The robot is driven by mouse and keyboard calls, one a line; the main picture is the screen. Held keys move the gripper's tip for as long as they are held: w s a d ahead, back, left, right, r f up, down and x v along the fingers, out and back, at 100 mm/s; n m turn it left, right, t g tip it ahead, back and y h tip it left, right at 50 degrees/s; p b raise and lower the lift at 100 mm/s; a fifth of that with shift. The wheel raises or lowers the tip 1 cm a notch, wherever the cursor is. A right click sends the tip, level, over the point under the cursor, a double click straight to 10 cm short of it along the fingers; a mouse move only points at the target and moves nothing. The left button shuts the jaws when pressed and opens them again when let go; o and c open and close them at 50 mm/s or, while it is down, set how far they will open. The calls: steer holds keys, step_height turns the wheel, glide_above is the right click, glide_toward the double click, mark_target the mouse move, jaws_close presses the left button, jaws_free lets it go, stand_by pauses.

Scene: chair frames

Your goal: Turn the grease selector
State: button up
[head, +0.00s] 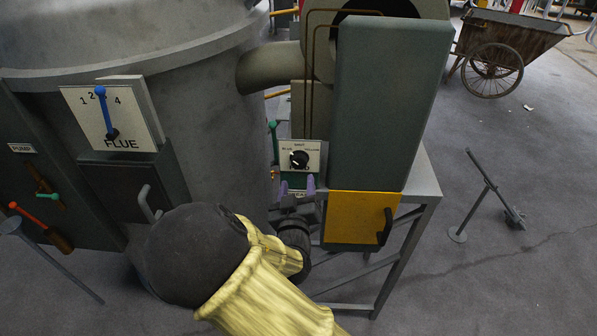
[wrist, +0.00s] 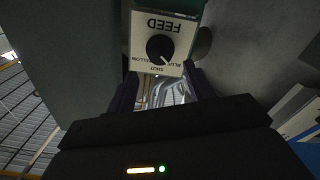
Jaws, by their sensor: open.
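A black round selector knob (head: 299,159) sits on a pale plate (head: 313,147) marked BLUE, SHUT and YELLOW. In the wrist view the plate appears upside down and reads FEED, with the knob (wrist: 160,49) at its middle. The knob's white mark seems to point to the BLUE side. Below the plate is a small label (head: 299,194), partly hidden by my gripper, showing perhaps "EA". No label that fully reads GREASE is legible. My gripper (head: 297,187) is open and empty, just below the knob plate. Its dark fingers also show in the wrist view (wrist: 163,75), apart from the knob.
A yellow door (head: 352,218) with a black handle and a tall grey-green cabinet (head: 383,95) stand close right of my gripper. A FLUE dial (head: 113,115) with a blue lever and a large grey vessel (head: 200,120) are left. A green lever (head: 273,138) stands beside the plate.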

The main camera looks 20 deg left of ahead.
mark_target(299, 165)
steer(key=p+x, duration=0.1)
steer(key=x, duration=0.6)
steer(key=shift+a, duration=0.1)
steer(key=c, duration=0.6)
steer(key=shift+o, duration=0.2)
steer(key=m, duration=0.4)
steer(key=shift+m, duration=0.3)
steer(key=m, duration=1)
steer(key=shift+m, duration=0.3)
steer(key=m, duration=0.4)
steer(key=o, duration=0.8)
steer(key=shift+m, duration=0.3)
